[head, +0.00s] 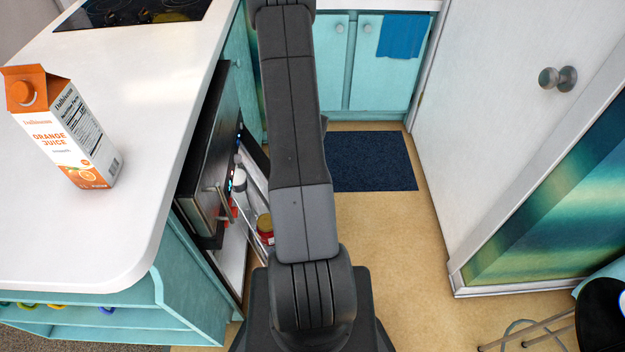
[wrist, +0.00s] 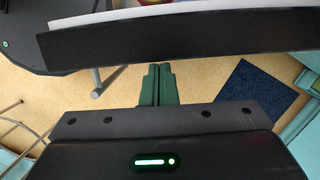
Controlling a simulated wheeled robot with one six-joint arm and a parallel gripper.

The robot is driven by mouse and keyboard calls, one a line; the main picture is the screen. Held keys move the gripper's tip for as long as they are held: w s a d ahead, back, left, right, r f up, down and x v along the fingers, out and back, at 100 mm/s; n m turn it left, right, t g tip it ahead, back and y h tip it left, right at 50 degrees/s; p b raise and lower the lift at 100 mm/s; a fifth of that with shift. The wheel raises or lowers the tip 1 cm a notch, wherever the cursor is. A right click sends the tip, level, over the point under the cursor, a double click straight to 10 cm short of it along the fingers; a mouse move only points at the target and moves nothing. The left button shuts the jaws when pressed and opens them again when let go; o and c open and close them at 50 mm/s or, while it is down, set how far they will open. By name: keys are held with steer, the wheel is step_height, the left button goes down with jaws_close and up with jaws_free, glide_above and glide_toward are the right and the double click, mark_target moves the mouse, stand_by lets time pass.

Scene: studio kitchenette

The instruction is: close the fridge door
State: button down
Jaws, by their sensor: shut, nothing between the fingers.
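The fridge (head: 205,155) is under the white counter at left in the head view. It stands open, with bottles and a red-and-yellow jar (head: 265,228) showing inside.
An orange juice carton (head: 65,125) stands on the counter (head: 120,225), with a cooktop (head: 130,10) behind. A dark blue mat (head: 370,160) lies on the open tan floor. A white door (head: 500,110) is at right, and a dark stool (head: 600,315) at lower right.

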steer(key=s+a+m, duration=0.3)
steer(key=s+a, duration=0.2)
steer(key=a, duration=0.4)
steer(key=shift+t, duration=0.3)
